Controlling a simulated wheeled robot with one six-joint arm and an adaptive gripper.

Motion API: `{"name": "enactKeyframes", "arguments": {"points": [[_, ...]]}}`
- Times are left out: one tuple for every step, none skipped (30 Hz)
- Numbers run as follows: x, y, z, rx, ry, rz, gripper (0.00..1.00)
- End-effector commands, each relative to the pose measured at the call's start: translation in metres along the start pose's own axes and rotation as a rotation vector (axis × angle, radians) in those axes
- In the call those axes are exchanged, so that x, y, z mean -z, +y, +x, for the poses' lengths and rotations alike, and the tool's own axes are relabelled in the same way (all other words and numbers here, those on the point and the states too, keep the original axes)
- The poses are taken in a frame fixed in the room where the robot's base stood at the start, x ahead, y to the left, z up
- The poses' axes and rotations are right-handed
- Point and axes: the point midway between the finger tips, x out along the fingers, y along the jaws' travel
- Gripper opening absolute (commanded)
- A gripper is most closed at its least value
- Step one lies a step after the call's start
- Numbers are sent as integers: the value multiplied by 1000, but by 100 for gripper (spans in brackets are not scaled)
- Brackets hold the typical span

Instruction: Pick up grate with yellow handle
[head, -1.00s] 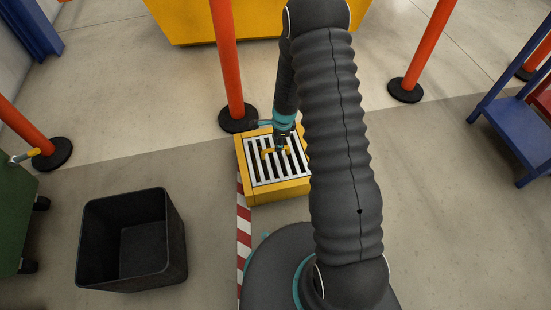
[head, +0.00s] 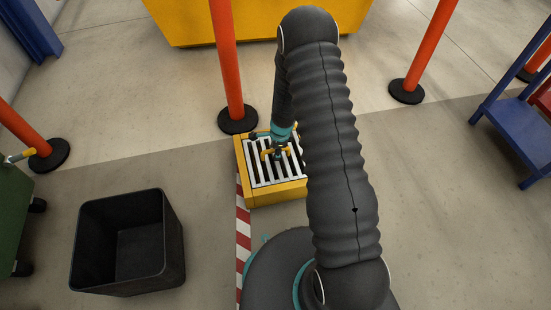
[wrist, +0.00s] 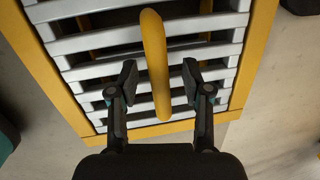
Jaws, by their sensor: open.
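The grate (head: 264,172) is a set of light grey bars lying in a yellow frame (head: 279,196) on the floor. In the wrist view the grate bars (wrist: 80,78) run across the picture, and its yellow handle (wrist: 153,60) stands up over their middle. My gripper (wrist: 158,78) is open, with one finger on each side of the handle. Gaps show between the handle and both fingers. In the head view my gripper (head: 277,153) is over the middle of the grate, and my arm hides part of the frame's right side.
A black open bin (head: 125,245) stands at the left. Orange posts on black bases stand around, one post (head: 225,70) just behind the grate. A yellow container (head: 185,22) is at the back, a blue stand (head: 515,115) at the right. A red-white stripe (head: 243,250) marks the floor.

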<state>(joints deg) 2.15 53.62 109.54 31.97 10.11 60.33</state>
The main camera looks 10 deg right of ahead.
Motion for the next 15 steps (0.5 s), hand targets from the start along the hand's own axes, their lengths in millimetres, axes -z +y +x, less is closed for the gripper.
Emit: {"name": "enactKeyframes", "arguments": {"points": [[0,0,0,0,0,0,49],[0,0,0,0,0,0,49],[0,0,1,0,0,0,49],[0,0,1,0,0,0,49],[0,0,1,0,0,0,49],[0,0,2,0,0,0,49],[0,0,2,0,0,0,49],[0,0,3,0,0,0,49],[0,1,3,0,0,0,49],[0,1,4,0,0,0,49],[0,1,4,0,0,0,49],[0,1,4,0,0,0,49],[0,1,5,0,0,0,49],[0,1,5,0,0,0,49],[0,1,5,0,0,0,49]]}}
